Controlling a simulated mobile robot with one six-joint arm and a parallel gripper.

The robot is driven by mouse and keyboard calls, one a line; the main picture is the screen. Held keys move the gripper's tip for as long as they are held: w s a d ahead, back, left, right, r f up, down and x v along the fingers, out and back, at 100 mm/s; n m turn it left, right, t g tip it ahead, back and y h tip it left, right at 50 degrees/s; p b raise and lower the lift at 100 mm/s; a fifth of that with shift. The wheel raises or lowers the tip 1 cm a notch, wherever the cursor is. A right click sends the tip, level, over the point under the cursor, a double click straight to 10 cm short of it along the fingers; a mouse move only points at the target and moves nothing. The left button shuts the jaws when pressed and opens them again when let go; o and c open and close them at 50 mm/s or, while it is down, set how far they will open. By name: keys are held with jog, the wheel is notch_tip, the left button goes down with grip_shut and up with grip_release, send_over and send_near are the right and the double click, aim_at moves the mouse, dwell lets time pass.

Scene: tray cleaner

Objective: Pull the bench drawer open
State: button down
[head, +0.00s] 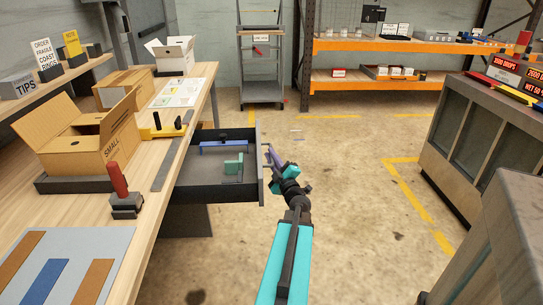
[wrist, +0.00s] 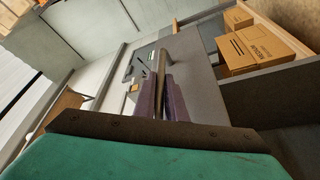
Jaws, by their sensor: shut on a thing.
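The bench drawer (head: 225,192) is dark grey and stands pulled out from under the wooden bench top in the head view. Its inside shows a blue piece (head: 226,146) and a green piece (head: 233,166). My gripper (head: 273,158) is at the outer side of the drawer front. In the wrist view the purple fingers (wrist: 163,92) are close together on the drawer handle (wrist: 180,45), a bar on the grey drawer front (wrist: 212,100). The fingers hide part of the handle.
On the bench (head: 163,138) stand an open cardboard box (head: 75,148), a red-handled tool (head: 119,183) and a white box (head: 172,50). A grey cabinet (head: 490,140) stands at the right. The floor between bench and cabinet is mostly clear. An orange shelf rack (head: 400,46) stands behind.

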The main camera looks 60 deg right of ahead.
jog(key=shift+w+r, duration=0.1)
jog(key=shift+r, duration=0.05)
jog(key=c, duration=1.8)
grip_release()
jog(key=shift+w, duration=0.1)
jog(key=shift+a, duration=0.1)
jog(key=shift+p+v, duration=4.65)
jog(key=shift+v, duration=2.25)
